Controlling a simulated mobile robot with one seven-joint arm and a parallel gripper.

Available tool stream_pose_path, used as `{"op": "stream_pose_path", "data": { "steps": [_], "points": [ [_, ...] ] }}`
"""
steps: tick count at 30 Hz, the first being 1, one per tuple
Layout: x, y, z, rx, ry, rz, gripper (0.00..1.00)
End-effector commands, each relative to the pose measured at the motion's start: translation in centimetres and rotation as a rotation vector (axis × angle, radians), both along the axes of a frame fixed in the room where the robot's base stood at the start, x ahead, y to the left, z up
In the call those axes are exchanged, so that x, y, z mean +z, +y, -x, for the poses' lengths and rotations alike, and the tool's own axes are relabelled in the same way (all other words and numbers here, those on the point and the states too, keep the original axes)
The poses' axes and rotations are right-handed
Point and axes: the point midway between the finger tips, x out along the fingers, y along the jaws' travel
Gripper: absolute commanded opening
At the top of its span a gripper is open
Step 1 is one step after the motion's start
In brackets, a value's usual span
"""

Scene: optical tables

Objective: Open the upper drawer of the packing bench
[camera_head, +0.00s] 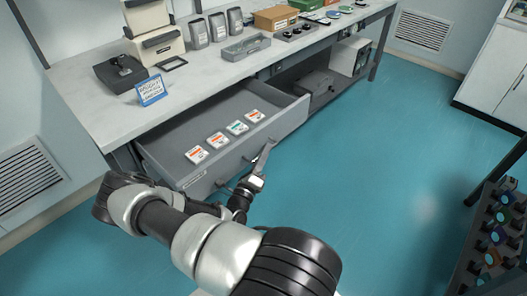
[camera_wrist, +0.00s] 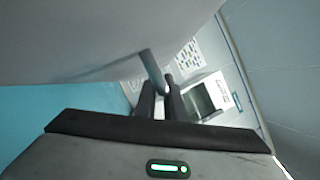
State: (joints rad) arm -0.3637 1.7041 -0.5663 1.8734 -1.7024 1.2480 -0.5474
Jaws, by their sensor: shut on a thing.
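The packing bench (camera_head: 205,78) runs along the wall, with a grey drawer (camera_head: 291,117) directly under its top. The drawer is pulled well out, and several small white packets with orange or green labels (camera_head: 237,127) lie in it. My gripper (camera_head: 246,186) is at the outer face of the drawer front, shut on its bar handle. In the wrist view the grey handle (camera_wrist: 152,68) runs between the two dark fingers (camera_wrist: 161,98).
On the bench top stand a blue-framed sign (camera_head: 151,90), a dark scale-like device (camera_head: 120,73), grey bins (camera_head: 198,33) and a brown box (camera_head: 275,18). Blue floor (camera_head: 380,180) is open to the right. A dark rack with round coloured items (camera_head: 495,240) stands at the lower right.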

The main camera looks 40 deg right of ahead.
Motion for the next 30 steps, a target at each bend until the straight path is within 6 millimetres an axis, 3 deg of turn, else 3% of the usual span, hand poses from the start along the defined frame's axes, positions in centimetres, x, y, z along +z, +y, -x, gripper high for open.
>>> {"op": "stream_pose_path", "data": {
  "steps": [5, 6, 9, 21, 26, 30],
  "points": [
    [0.0, 0.0, 0.0, 0.001, 0.000, -0.001, 0.00],
    [0.0, 0.0, 0.0, 0.001, 0.000, -0.001, 0.11],
    [0.0, 0.0, 0.0, 0.001, 0.000, 0.000, 0.28],
    [-0.1, 0.6, 0.2, 0.002, 0.001, -0.001, 0.28],
    [-0.7, 2.9, 1.1, 0.004, 0.001, -0.001, 0.28],
    [-1.4, 6.0, 2.5, 0.005, 0.002, -0.001, 0.28]
  ]
}}
